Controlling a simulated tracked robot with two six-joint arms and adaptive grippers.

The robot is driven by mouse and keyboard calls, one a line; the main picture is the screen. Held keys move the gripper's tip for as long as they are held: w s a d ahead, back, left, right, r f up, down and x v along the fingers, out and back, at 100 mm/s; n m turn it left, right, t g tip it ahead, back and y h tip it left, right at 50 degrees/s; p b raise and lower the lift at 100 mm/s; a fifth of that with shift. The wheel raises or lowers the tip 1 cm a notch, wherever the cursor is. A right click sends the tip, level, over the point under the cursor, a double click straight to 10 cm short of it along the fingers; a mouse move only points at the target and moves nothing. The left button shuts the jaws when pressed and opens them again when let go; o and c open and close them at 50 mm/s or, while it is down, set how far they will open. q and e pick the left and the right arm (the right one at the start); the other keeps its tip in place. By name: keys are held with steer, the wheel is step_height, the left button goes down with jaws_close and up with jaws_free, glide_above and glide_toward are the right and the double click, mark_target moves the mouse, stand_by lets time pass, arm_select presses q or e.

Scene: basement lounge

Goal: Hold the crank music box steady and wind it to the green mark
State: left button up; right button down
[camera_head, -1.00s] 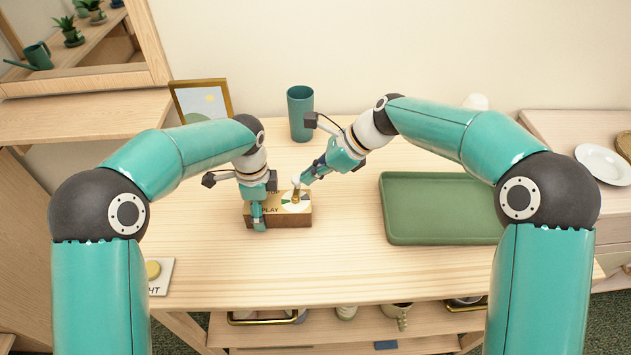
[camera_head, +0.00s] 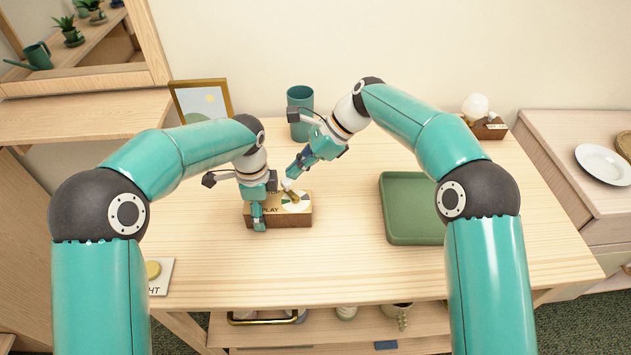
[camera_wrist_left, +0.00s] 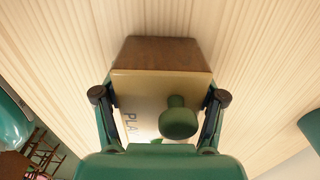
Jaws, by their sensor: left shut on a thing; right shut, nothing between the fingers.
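The crank music box (camera_head: 280,222) is a small wooden block with a pale top lettered PLAY, standing on the table. Its round dial (camera_head: 302,203) has white and dark green parts; a short brass crank (camera_head: 293,194) lies over it, pointing up-left. My left gripper (camera_head: 263,203) is shut across the box's left part. In the left wrist view the box (camera_wrist_left: 165,52) sits between its fingers, with a green knob (camera_wrist_left: 180,118) on top. My right gripper (camera_head: 289,181) is shut and empty, its tips at the crank's outer end; whether they touch is unclear.
A green tray (camera_head: 392,235) lies right of the box. A teal cup (camera_head: 300,97) and a picture frame (camera_head: 203,82) stand behind. A white globe on a wooden base (camera_head: 487,127) stands at the back right. A card with a yellow disc (camera_head: 160,278) lies front left.

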steer(key=shift+a, duration=0.55)
steer(key=shift+s, duration=0.1)
stand_by(1.1)
